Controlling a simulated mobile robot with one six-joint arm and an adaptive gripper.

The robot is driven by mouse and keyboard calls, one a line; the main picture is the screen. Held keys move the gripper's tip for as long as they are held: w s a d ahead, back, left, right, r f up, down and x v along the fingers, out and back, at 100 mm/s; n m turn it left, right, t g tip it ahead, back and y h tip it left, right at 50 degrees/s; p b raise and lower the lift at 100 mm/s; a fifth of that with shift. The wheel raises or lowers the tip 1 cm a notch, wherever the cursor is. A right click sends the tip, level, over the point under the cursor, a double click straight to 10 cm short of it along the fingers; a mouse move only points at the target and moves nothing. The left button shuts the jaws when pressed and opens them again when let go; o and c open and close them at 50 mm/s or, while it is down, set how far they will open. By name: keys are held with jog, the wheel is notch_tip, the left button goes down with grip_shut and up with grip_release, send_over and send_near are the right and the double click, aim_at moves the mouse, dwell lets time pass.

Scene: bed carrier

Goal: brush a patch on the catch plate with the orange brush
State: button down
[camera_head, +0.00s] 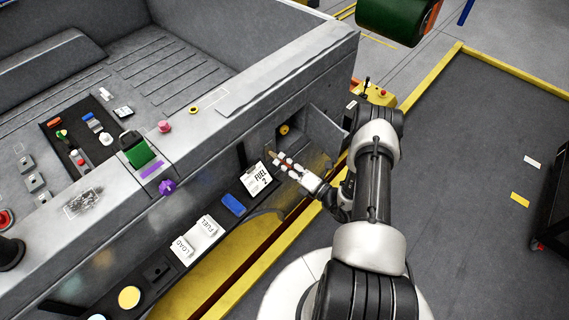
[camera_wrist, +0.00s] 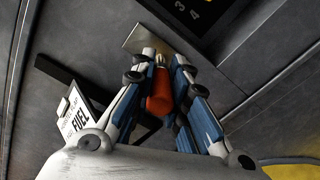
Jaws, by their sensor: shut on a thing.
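My gripper (camera_wrist: 164,66) is shut on the orange brush (camera_wrist: 159,93), its orange handle between the blue-padded fingers in the wrist view. A tan, flared end (camera_wrist: 146,38) shows beyond the fingertips and looks like the brush head. In the head view my gripper (camera_head: 282,162) is at the side of the grey carrier, above the FUEL card, with a small tan tip ahead of it. I cannot tell whether the tip touches a surface. I cannot single out the catch plate for sure; a pale patch with dark marks (camera_head: 83,203) lies on the carrier's ledge at the left.
A FUEL card (camera_head: 257,178), a blue block (camera_head: 233,205) and more cards (camera_head: 198,240) sit along the dark lower shelf. An open grey flap (camera_head: 325,130) stands close to my wrist. A green cylinder (camera_head: 395,18) hangs at the top. Grey floor at right is mostly clear.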

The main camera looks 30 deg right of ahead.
jog(key=shift+r, duration=0.35)
jog(key=shift+r+p, duration=0.65)
jog(key=shift+r, duration=0.15)
jog(key=shift+r+p, duration=0.65)
jog(key=shift+r, duration=0.3)
jog(key=shift+f, duration=0.2)
jog(key=shift+f+b, duration=0.8)
jog(key=shift+b, duration=0.1)
jog(key=shift+f+b, duration=0.85)
jog(key=shift+f, duration=0.05)
jog(key=shift+f, duration=0.15)
